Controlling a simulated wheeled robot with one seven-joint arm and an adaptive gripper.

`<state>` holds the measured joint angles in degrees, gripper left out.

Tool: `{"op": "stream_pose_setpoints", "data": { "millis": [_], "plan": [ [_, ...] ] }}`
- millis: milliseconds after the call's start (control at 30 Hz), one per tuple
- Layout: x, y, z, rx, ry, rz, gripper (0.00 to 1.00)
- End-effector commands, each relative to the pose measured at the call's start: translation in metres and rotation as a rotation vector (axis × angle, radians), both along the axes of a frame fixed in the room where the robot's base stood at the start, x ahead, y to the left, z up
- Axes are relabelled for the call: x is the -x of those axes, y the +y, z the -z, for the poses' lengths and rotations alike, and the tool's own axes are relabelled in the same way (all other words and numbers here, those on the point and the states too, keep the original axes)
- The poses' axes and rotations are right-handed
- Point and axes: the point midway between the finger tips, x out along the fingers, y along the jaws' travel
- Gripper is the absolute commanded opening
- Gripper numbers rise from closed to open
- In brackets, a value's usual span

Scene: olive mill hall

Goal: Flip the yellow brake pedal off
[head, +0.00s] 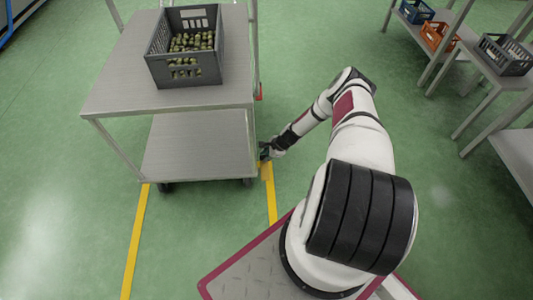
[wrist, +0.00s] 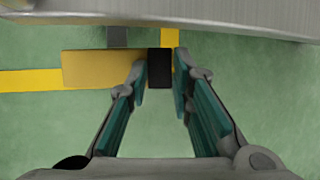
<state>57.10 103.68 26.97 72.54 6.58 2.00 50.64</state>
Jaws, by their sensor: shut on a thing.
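The yellow brake pedal (wrist: 95,68) shows in the wrist view as a flat plate with a black block (wrist: 159,69) on it, low beside the cart's edge. My gripper (wrist: 161,62) is shut on the pedal, its teal-padded fingers on either side of the black block. In the head view my gripper (head: 265,153) is low at the cart's near right corner, and the pedal (head: 266,171) shows partly below it. The grey two-shelf cart (head: 120,95) stands on dark casters. The pedal's mount is partly hidden by the cart's edge.
A dark crate (head: 187,82) of olives stands on the cart's top shelf. Yellow floor lines (head: 134,240) run near the cart. Racks with crates (head: 438,36) stand at right; green floor between is clear.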

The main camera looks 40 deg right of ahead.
Motion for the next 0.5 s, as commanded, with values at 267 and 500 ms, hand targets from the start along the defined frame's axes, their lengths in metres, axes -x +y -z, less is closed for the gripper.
{"op": "stream_pose_setpoints", "data": {
  "millis": [267,500],
  "plan": [
    [0.0006,0.0005,0.0001,0.005,-0.005,-0.001,0.00],
    [0.0004,0.0003,-0.0001,0.005,-0.005,0.000,0.41]
  ]
}}
